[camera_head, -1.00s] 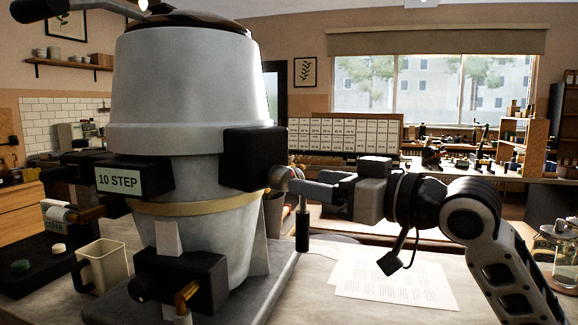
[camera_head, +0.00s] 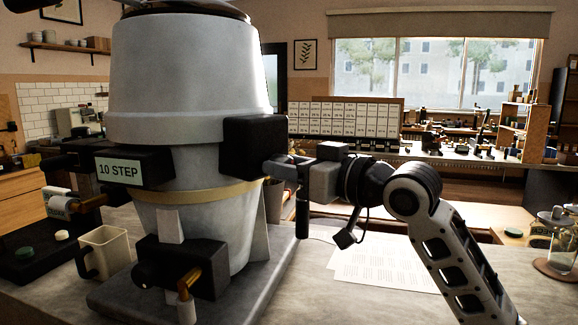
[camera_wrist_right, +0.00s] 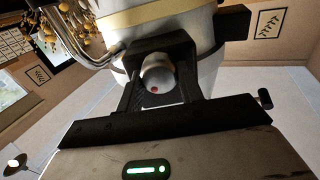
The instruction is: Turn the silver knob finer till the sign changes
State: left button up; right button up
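The large grey hopper (camera_head: 190,80) stands on the counter at the left, with a "10 STEP" sign (camera_head: 119,170) on a black block. The silver knob (camera_wrist_right: 157,72), with a red dot on its end, sits on a black block at the hopper's right side. My right gripper (camera_head: 285,168) is at this knob, reaching in from the right. In the right wrist view its two fingers (camera_wrist_right: 160,85) stand apart, one on each side of the knob. Whether they touch it is not clear. In the head view the fingers largely hide the knob. My left gripper is out of view.
A black block with a brass-coloured lever (camera_head: 188,282) is at the hopper's lower front. A cream mug (camera_head: 106,252) stands left of it. Printed paper (camera_head: 385,265) lies on the counter under my right arm. A glass jar (camera_head: 560,240) is at the right edge.

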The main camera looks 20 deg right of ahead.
jog(key=shift+n+p, duration=0.65)
jog(key=shift+n, duration=0.25)
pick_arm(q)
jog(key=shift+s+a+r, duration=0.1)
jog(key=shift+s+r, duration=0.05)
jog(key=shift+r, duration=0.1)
pick_arm(e)
jog(key=o, duration=1)
jog(key=shift+s, duration=0.1)
pick_arm(q)
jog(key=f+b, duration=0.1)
jog(key=b, duration=0.2)
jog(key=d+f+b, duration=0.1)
jog(key=b, duration=0.2)
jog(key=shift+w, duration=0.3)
pick_arm(e)
jog(key=v, duration=1.5)
jog(key=shift+s+d, duration=0.3)
